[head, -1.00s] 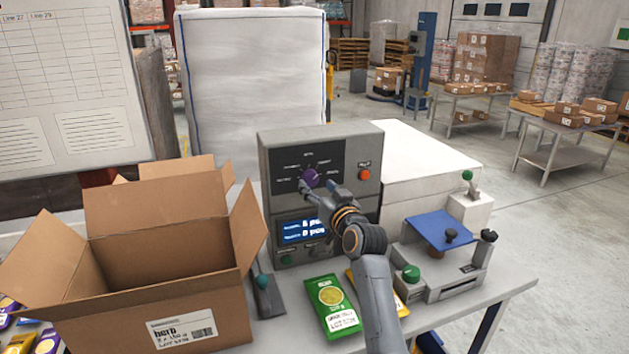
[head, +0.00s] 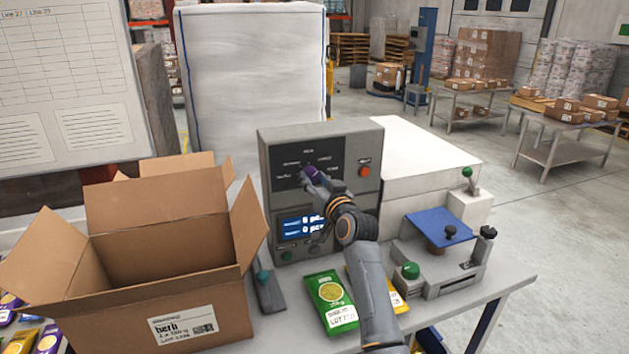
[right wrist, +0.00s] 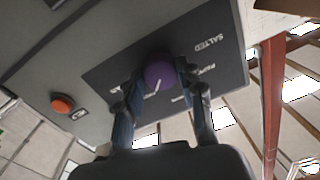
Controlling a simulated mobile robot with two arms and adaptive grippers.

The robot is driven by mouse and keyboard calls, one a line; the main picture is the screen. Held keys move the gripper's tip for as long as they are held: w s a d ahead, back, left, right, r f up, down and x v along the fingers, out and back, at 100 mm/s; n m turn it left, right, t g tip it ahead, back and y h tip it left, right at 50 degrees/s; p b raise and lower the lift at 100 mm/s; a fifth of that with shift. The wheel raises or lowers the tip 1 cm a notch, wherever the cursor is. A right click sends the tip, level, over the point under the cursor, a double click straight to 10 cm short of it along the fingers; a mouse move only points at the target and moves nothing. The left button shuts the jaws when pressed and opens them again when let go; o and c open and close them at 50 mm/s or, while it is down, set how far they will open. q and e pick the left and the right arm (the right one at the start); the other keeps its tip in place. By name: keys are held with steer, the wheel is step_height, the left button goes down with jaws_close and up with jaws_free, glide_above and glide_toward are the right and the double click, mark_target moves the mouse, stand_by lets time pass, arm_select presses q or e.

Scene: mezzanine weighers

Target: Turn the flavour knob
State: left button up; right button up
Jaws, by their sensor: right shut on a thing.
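The purple flavour knob (head: 311,173) sits on the black label panel (head: 290,178) of the grey control box (head: 262,150). It also shows in the right wrist view (right wrist: 159,76), with a pale pointer line on its face. My right gripper (right wrist: 156,88) is shut on the knob, one finger on each side. In the head view the gripper (head: 310,176) and wrist cover part of the knob and the labels below it. In the right wrist view the label "SALTED" is readable; others are partly hidden. My left gripper is not in view.
A red button (head: 364,172) is right of the knob. A lit display (head: 298,228) sits below it. An open carton (head: 150,290) stands at the left. A green packet (head: 331,300) lies in front. A blue-plated device (head: 440,226) stands at the right.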

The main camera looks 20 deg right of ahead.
steer(key=shift+n, duration=0.4)
steer(key=n+p, duration=0.1)
steer(key=n, duration=0.2)
steer(key=shift+r, duration=0.1)
steer(key=shift+n+p, duration=0.7)
steer(key=shift+n, duration=1.7)
steer(key=o, duration=1.2)
steer(key=shift+c, duration=0.2)
steer(key=s, duration=1.2)
steer(key=shift+d+r, duration=0.2)
steer(key=shift+d, duration=0.25)
